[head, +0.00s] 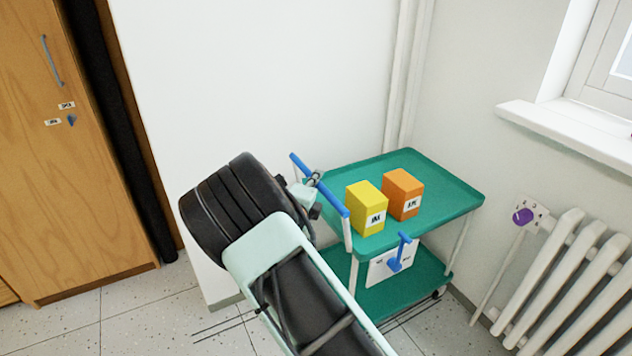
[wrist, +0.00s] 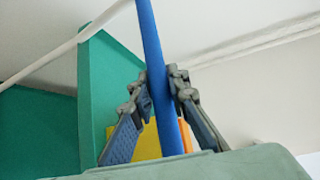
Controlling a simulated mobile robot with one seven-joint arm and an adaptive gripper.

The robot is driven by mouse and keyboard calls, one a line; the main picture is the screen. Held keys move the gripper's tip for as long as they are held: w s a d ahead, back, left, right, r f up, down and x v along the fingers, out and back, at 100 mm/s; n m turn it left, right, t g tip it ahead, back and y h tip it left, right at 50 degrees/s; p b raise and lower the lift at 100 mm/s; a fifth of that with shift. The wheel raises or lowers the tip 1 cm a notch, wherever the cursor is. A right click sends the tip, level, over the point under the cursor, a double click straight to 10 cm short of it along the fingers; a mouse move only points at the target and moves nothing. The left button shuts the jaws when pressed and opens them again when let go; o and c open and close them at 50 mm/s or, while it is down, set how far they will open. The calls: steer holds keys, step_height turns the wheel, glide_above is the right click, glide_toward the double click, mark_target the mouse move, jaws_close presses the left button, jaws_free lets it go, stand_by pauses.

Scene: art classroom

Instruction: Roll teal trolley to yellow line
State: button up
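The teal trolley (head: 450,193) stands near the corner, with a teal upper tray, a teal lower shelf (head: 400,298) and pale posts. Its blue push handle (head: 333,202) runs along its left side. My gripper (head: 314,183) is at this handle. In the wrist view, the fingers of my gripper (wrist: 162,84) close in on both sides of the blue handle (wrist: 149,30) and appear to touch it. A yellow box (head: 362,205) and an orange box (head: 402,190) stand upright on the upper tray. No yellow line shows in either view.
A white radiator (head: 570,275) with a purple valve knob (head: 522,216) is close to the trolley's right. White walls stand behind it. A wooden cabinet (head: 75,190) is at the left. Speckled floor (head: 150,315) is clear at the lower left.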

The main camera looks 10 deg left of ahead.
jaws_close()
steer(key=shift+s+a, duration=0.1)
steer(key=shift+a, duration=0.05)
